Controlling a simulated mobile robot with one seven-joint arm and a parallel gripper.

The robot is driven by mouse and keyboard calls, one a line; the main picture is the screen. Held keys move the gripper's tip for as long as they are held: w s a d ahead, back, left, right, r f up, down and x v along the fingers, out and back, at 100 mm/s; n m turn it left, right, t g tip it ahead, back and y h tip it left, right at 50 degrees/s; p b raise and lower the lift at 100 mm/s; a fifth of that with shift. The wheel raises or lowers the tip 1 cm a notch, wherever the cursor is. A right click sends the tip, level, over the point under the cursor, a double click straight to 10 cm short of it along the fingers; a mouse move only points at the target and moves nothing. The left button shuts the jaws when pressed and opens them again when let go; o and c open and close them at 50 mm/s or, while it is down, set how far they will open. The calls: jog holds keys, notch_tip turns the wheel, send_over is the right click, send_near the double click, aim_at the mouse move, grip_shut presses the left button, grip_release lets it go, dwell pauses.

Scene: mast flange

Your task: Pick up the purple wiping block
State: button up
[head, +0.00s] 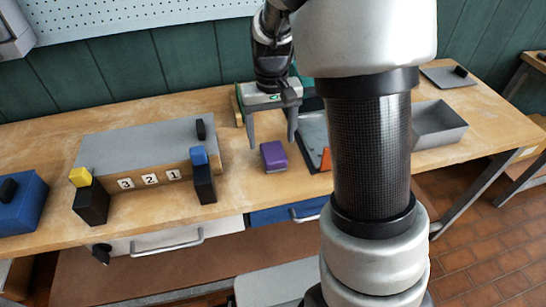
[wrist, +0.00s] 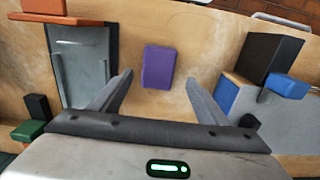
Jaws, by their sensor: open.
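The purple wiping block (head: 273,156) lies on the wooden workbench (head: 245,200), near its front edge and right of the numbered grey-topped stand. In the wrist view the purple block (wrist: 158,66) lies ahead of the fingertips, between their lines and a little left of centre. My gripper (head: 271,143) is open and empty. In the head view its fingers point down just behind and above the block. The open fingers also show in the wrist view (wrist: 160,82), apart from the block.
A stand (head: 137,150) numbered 3, 2, 1 has black posts with yellow and blue tops. A grey tray (head: 314,140) with an orange edge lies close right of the block. A grey bin (head: 437,125) stands farther right. A blue box (head: 22,208) is at far left.

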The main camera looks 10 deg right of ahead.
aim_at(273, 151)
jog(key=shift+s+d+f+b, duration=0.1)
jog(key=shift+f+b, duration=0.2)
jog(key=shift+f, duration=1.25)
jog(key=shift+s+d+f+b, duration=0.1)
jog(key=shift+f+b, duration=0.2)
jog(key=shift+f, duration=1.2)
jog(key=shift+c, duration=0.5)
jog(key=c, duration=1.1)
